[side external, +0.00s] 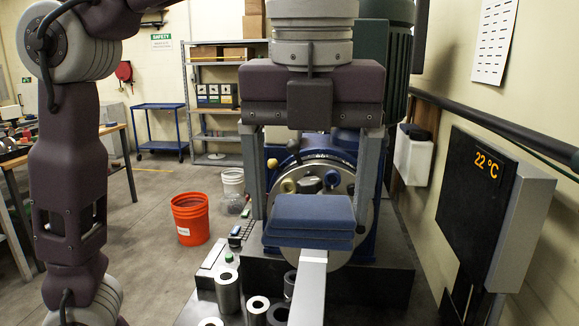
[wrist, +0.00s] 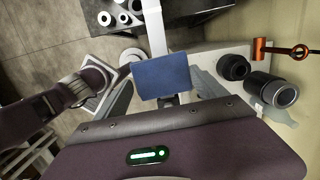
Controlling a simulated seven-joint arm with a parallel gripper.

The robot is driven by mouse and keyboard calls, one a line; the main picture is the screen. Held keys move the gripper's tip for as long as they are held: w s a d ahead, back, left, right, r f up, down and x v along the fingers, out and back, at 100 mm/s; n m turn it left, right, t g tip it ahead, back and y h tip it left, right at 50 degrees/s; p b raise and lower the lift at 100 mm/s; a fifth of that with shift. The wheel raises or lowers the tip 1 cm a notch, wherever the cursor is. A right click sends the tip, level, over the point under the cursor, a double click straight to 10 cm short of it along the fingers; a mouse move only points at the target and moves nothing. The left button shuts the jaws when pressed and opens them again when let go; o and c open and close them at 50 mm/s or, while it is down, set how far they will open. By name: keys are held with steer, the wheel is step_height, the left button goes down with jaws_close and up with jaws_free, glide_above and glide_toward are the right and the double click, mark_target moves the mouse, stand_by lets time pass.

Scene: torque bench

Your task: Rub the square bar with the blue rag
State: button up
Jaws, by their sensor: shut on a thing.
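The blue rag (side external: 310,213) is a folded, layered pad held level between the two long fingers of my gripper (side external: 308,222). My gripper is shut on it, with one finger at each side. The square bar (side external: 308,292) is a pale metal bar that runs from under the rag toward the camera. The rag covers the bar's far part, and I cannot tell whether they touch. In the wrist view the rag (wrist: 162,77) lies across the end of the visible bar (wrist: 155,32).
A round machine face with knobs (side external: 327,180) stands right behind the rag. Several metal cylinders (side external: 228,291) stand on the dark bench left of the bar. An orange bucket (side external: 190,219) is on the floor. A display panel (side external: 487,200) stands at right.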

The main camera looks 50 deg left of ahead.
mark_target(309, 244)
steer(key=shift+s+d+m, duration=0.4)
steer(key=shift+s+d, duration=0.15)
steer(key=shift+d, duration=0.15)
step_height(309, 244, down, 4)
steer(key=shift+w+a+f, duration=0.1)
steer(key=shift+a+f, duration=0.05)
steer(key=shift+f, duration=3.8)
steer(key=shift+s+d+f, duration=0.35)
steer(key=shift+f, duration=0.05)
steer(key=shift+s+d+r, duration=0.2)
steer(key=shift+s+d, duration=0.35)
steer(key=shift+s+d+r, duration=0.15)
steer(key=shift+s+d, duration=0.35)
steer(key=shift+w+a+r, duration=0.15)
steer(key=shift+w+a, duration=0.5)
steer(key=shift+a, duration=0.05)
steer(key=shift+w+a+r, duration=0.1)
steer(key=shift+w+a, duration=0.5)
steer(key=shift+a, duration=0.05)
steer(key=shift+w+r, duration=0.15)
steer(key=shift+w, duration=0.05)
steer(key=shift+r, duration=3.1)
